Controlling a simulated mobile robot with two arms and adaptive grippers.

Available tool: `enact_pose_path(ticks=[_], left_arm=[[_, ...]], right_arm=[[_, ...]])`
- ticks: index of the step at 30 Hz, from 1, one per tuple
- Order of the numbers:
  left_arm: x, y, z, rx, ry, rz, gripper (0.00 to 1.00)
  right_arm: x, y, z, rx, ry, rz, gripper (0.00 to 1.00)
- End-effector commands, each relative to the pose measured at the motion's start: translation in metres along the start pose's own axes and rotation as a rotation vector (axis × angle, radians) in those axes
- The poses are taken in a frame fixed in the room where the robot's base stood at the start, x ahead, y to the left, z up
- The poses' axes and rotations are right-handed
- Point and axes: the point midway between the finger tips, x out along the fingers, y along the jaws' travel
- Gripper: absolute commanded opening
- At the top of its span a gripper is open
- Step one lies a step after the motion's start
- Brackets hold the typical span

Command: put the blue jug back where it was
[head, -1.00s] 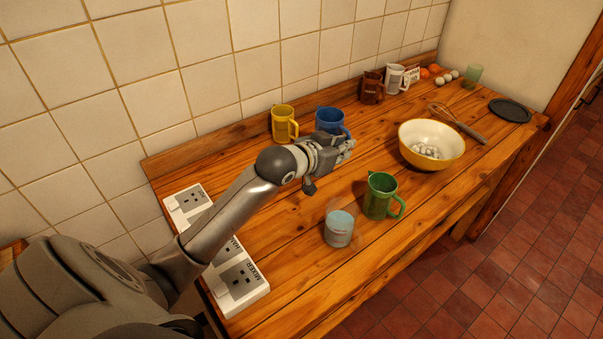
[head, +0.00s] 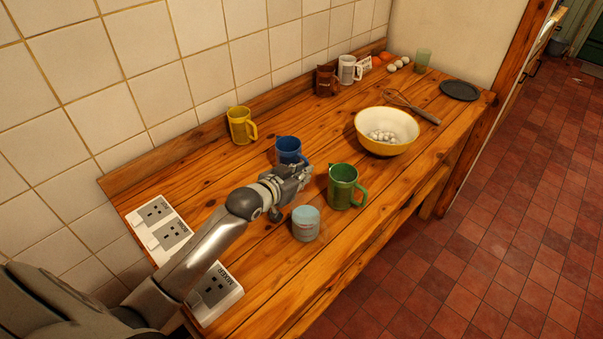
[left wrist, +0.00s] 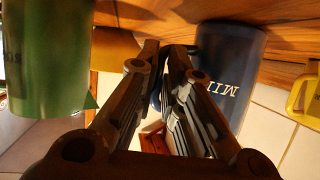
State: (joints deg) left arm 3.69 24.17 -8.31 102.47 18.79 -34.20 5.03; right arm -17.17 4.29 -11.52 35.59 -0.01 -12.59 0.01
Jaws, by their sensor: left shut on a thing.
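The blue jug (head: 288,147) is upright above or on the wooden counter, between the yellow jug (head: 240,126) and the green jug (head: 344,188). I cannot tell whether its base touches the wood. My left gripper (head: 303,172) is at its near right side, shut on it, apparently at the handle, which the fingers mostly hide. In the left wrist view, which is upside down, the blue jug (left wrist: 232,75) with white lettering is right of my fingers (left wrist: 168,48), and the green jug (left wrist: 48,55) is on the left. My right gripper is not in view.
A pale-blue and clear cup (head: 306,224) stands close to my left wrist. White socket boxes (head: 215,292) lie at the near left. The cream bowl (head: 386,131), whisk (head: 412,107), brown jug (head: 326,80) and white jug (head: 349,70) are farther along. Bare wood lies beside the yellow jug.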

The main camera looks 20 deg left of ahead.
Motion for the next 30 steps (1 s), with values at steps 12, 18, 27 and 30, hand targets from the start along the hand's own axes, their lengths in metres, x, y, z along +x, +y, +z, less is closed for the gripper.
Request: enact_pose_path(ticks=[12,18,27,30], left_arm=[[0.001,0.0,0.003,0.0,0.0,0.0,0.31],[0.001,0.0,0.002,0.0,0.0,0.0,0.31],[-0.021,-0.001,0.001,0.0,0.0,-0.001,0.31],[-0.037,0.0,0.001,0.001,0.0,0.0,0.31]], right_arm=[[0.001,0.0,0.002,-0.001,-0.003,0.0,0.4],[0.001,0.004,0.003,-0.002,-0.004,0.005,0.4],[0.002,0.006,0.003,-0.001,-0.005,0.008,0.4],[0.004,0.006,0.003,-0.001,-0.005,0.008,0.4]])
